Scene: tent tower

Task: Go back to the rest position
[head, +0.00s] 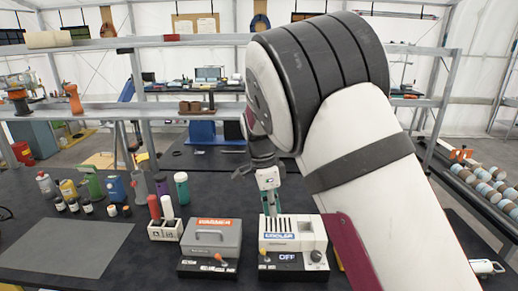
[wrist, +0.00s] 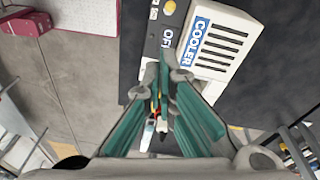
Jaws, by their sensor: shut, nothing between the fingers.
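My gripper (wrist: 166,78) is shut and empty in the wrist view, with its teal-sided fingers together at the tips. From that camera the fingertips overlap the edge of the cooler (wrist: 218,45), a white box with dark slots and a blue label. In the head view the cooler (head: 293,228) stands on the dark table with its display reading OFF. My white and dark grey arm covers the right middle of the head view. The gripper is partly hidden there, above and behind the cooler. I cannot tell its exact height above the table.
The grey warmer (head: 212,240) stands left of the cooler. Several bottles (head: 88,184) and a white holder (head: 166,230) with red and white tubes are further left. A grey mat (head: 65,248) lies bare at front left. A metal shelf (head: 200,108) crosses behind the table.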

